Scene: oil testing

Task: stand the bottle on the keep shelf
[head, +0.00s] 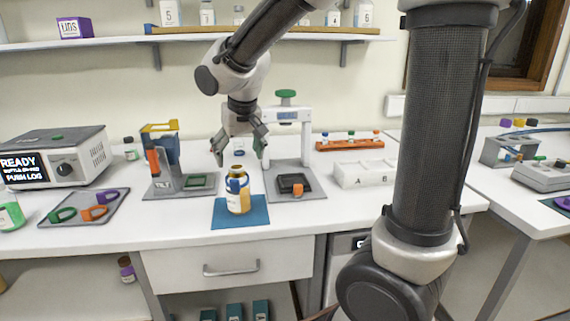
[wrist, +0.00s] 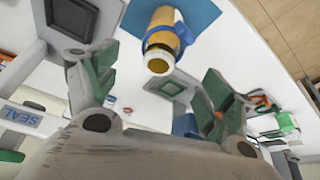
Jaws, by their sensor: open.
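The amber bottle (head: 238,195) stands upright on a blue mat (head: 222,217) at the front of the bench. It has a pale cap, a blue band and a pale label. In the wrist view the bottle (wrist: 160,42) shows cap-end toward me, beyond the fingertips. My gripper (head: 240,153) hangs above and behind the bottle, pointing down. Its green-padded fingers are spread with nothing between them. A wall shelf (head: 110,42) runs along the back, with numbered white-labelled bottles (head: 335,15) on a wooden board. I cannot read which shelf is the keep shelf.
A tilt stand (head: 165,165) is left of the mat, and a press-like stand (head: 305,150) is behind right. A tray of coloured rings (head: 85,208) and a READY display box (head: 50,158) are at left. A white A/B block (head: 365,173) is at right.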

